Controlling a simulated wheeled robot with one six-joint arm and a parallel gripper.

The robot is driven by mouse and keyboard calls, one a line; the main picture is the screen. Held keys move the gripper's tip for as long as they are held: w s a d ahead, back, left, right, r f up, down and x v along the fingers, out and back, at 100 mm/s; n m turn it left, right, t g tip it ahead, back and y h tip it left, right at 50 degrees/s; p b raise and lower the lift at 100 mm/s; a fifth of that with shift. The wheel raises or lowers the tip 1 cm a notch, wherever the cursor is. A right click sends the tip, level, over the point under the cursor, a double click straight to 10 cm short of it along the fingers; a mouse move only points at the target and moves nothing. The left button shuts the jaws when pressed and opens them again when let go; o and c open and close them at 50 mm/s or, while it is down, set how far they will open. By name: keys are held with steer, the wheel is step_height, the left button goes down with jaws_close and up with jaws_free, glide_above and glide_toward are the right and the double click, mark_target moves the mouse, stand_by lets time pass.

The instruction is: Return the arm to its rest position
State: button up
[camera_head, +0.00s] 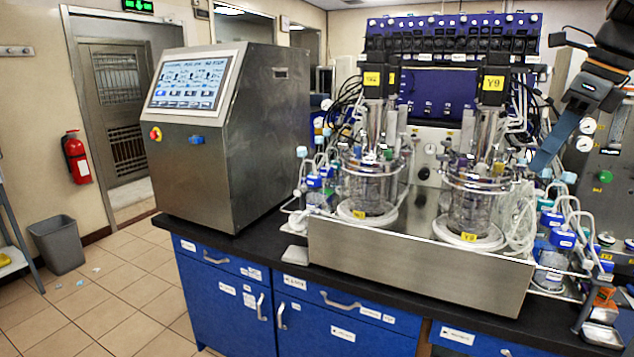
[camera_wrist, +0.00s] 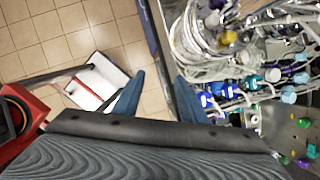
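My gripper (camera_head: 543,164) hangs at the right of the head view, in front of the right end of the bioreactor setup. Its blue fingers point down and to the left. In the wrist view my gripper (camera_wrist: 160,88) shows two blue fingers spread apart with nothing between them, so it is open and empty. Twin glass bioreactor vessels stand on the bench: the left vessel (camera_head: 371,183) and the right vessel (camera_head: 476,205). Both are upright in a steel tray (camera_head: 415,262), to the left of my gripper.
Blue-capped bottles (camera_head: 562,238) and tubing crowd the bench below my gripper; they also show in the wrist view (camera_wrist: 232,96). A steel cabinet with a screen (camera_head: 228,135) stands at left. A grey bin (camera_head: 57,245) stands on the floor. Tiled floor (camera_head: 125,300) is open at left.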

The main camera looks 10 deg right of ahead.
steer(key=w+a+f+n+g+b, duration=0.1)
steer(key=w+a+f+n, duration=0.2)
steer(key=a+f+n, duration=0.8)
steer(key=s+a+f+n+b, duration=0.1)
steer(key=s+a+f+n, duration=0.2)
steer(key=a+f+n, duration=0.2)
steer(key=s+a+f+n+g+h, duration=0.1)
steer(key=s+a+f+n, duration=0.2)
steer(key=a+f+n, duration=0.3)
steer(key=s+a+f+n+b, duration=0.1)
steer(key=s+a+f+n, duration=0.2)
steer(key=f, duration=1)
steer(key=a+n, duration=0.3)
steer(key=shift+s+f+n+b, duration=0.15)
steer(key=shift+s+n+b, duration=0.05)
steer(key=shift+n+b, duration=0.2)
